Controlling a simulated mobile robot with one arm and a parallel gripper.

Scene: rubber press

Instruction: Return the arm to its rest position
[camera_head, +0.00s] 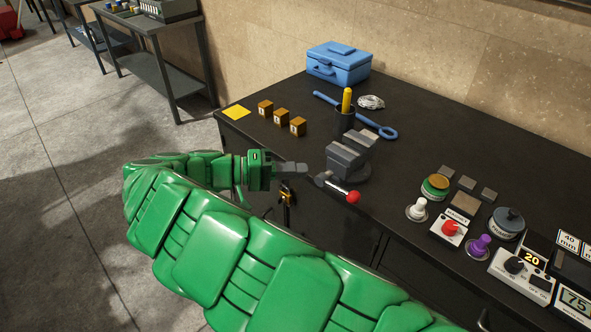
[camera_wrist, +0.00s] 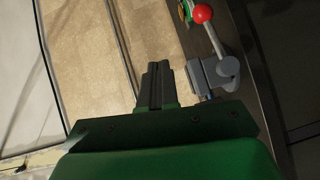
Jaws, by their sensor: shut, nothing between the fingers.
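My green arm reaches across the front of the black workbench (camera_head: 300,95) in the head view. My gripper (camera_head: 305,169) is at the bench's front edge, just left of the grey vise (camera_head: 348,158) with its red-knobbed handle (camera_head: 352,197). The gripper's grey fingers are shut with nothing between them. In the wrist view the shut fingers (camera_wrist: 156,82) point up the picture. The vise (camera_wrist: 212,75) and its red knob (camera_wrist: 202,13) lie to their right there. I cannot tell how small the gap between fingers and vise is.
Three small brown blocks (camera_head: 281,116) and a yellow sheet (camera_head: 236,112) lie at the bench's left. Control knobs and buttons (camera_head: 449,230) fill the right. Floor at left (camera_head: 60,200) is clear.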

